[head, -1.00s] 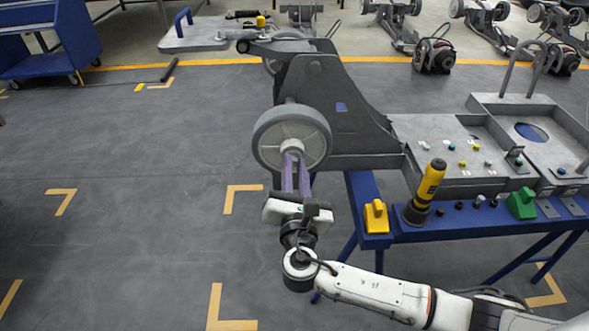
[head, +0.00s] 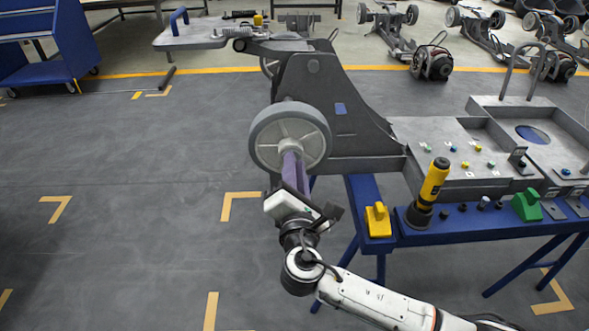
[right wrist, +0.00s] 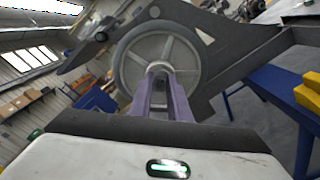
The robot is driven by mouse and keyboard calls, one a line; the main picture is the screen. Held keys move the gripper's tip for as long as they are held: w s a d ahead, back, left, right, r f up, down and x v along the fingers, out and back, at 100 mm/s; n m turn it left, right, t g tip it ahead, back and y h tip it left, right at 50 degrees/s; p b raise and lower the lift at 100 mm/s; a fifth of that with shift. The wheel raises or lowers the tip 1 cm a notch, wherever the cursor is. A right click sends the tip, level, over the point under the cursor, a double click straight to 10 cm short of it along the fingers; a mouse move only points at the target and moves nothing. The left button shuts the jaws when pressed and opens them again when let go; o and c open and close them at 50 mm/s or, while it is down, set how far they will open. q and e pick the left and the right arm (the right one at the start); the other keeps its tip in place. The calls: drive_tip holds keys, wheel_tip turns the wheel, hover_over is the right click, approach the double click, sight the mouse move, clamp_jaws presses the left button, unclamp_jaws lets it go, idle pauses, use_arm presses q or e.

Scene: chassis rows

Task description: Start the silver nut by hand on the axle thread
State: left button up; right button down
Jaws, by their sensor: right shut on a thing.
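My right gripper (head: 290,150) has its purple fingers pointing at the hub of the grey wheel (head: 262,131) on the chassis. The fingers are closed around a small pale metal piece at the hub, which looks like the silver nut (right wrist: 159,67). The right wrist view shows the fingertips (right wrist: 160,78) on both sides of it, in front of the spoked wheel (right wrist: 134,53). The axle thread is hidden behind the nut and fingers, so I cannot tell how far the nut sits on it. My left gripper is out of view.
The grey chassis (head: 330,105) extends behind the wheel. A blue bench (head: 455,232) to the right holds a yellow-black driver (head: 432,188), a yellow block (head: 377,220) and a green block (head: 526,205). The floor to the left is clear.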

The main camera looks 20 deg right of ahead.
drive_tip(key=c, duration=1.6)
unclamp_jaws()
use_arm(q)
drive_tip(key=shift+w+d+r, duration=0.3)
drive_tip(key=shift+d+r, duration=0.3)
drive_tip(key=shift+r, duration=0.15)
use_arm(e)
drive_tip(key=v, duration=1)
drive_tip(key=shift+s, duration=0.15)
